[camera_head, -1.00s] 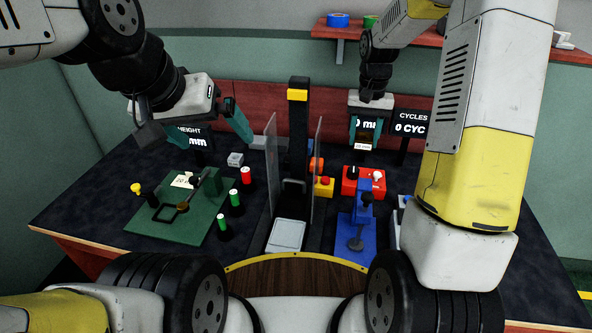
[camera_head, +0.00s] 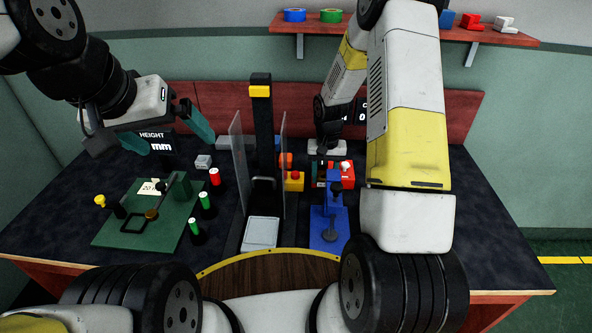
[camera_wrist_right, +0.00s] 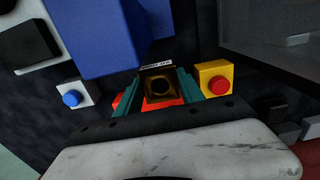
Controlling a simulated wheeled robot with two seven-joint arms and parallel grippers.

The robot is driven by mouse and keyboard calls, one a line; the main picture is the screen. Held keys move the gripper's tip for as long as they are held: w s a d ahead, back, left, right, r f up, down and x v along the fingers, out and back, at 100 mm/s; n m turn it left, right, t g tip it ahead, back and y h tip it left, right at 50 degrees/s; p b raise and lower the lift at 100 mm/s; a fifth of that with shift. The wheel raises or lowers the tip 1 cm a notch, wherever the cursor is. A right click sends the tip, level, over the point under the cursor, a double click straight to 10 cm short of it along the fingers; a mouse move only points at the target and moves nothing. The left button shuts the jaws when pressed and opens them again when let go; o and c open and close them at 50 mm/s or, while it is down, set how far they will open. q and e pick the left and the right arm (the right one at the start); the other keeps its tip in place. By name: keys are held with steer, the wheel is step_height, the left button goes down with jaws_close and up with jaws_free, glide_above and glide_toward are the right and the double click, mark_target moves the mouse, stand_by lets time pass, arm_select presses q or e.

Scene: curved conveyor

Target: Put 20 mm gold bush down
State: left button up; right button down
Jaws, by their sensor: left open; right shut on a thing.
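My right gripper (camera_head: 322,170) is low over the back of the table, behind the blue stand (camera_head: 330,228). In the right wrist view its teal fingers (camera_wrist_right: 163,88) are shut on the gold bush (camera_wrist_right: 160,87), a dark square-edged piece with a round bore and a white label. The head view does not show the bush clearly; the gripper and the stand cover that area. I cannot tell whether the bush touches a surface. My left gripper (camera_head: 168,135) is open and empty, above the table's back left, behind the green fixture (camera_head: 120,228).
A yellow box with a red button (camera_head: 294,182) and a red box (camera_head: 346,176) flank the right gripper. Clear panels (camera_head: 236,160) and a black column (camera_head: 262,130) stand mid-table. Green and red cylinders (camera_head: 205,203) stand by the fixture. The right table top is clear.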

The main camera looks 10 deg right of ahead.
mark_target(322, 197)
steer(key=shift+f, duration=3.1)
steer(key=shift+f, duration=0.1)
steer(key=c, duration=0.7)
jaws_free()
